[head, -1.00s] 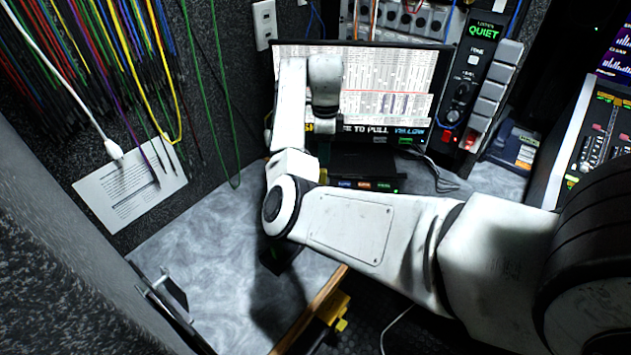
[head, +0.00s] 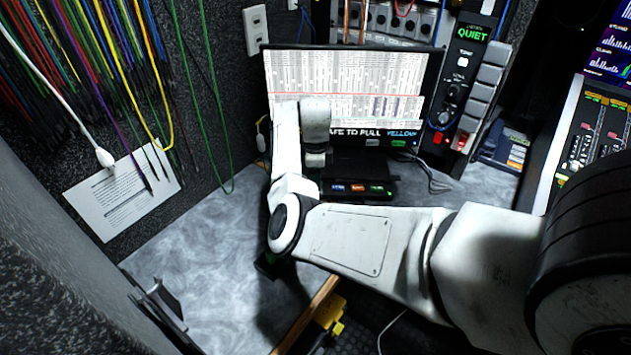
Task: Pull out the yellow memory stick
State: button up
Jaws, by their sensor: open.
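A black box (head: 352,166) stands on the grey desk below the monitor. Its front has a row of small coloured marks, blue, orange and green, and a small green light. I cannot make out a yellow memory stick; the left end of the box is behind my arm. The monitor (head: 345,88) shows a waveform page and a bottom strip reading "...AFE TO PULL" and "YELLOW". My gripper (head: 314,166) points down at the box's left end, in front of the monitor. It is open, its fingers small, dark and mostly hidden.
Hanging cables (head: 100,75) and a printed sheet (head: 122,192) are on the left wall. The desk (head: 200,265) is clear at left, with a bracket (head: 160,300) at its left edge. An intercom panel (head: 462,85) stands right of the monitor. A black cable (head: 432,178) lies right of the box.

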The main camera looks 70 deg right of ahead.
jog(key=shift+c, duration=0.4)
grip_shut()
jog(key=shift+r, duration=0.1)
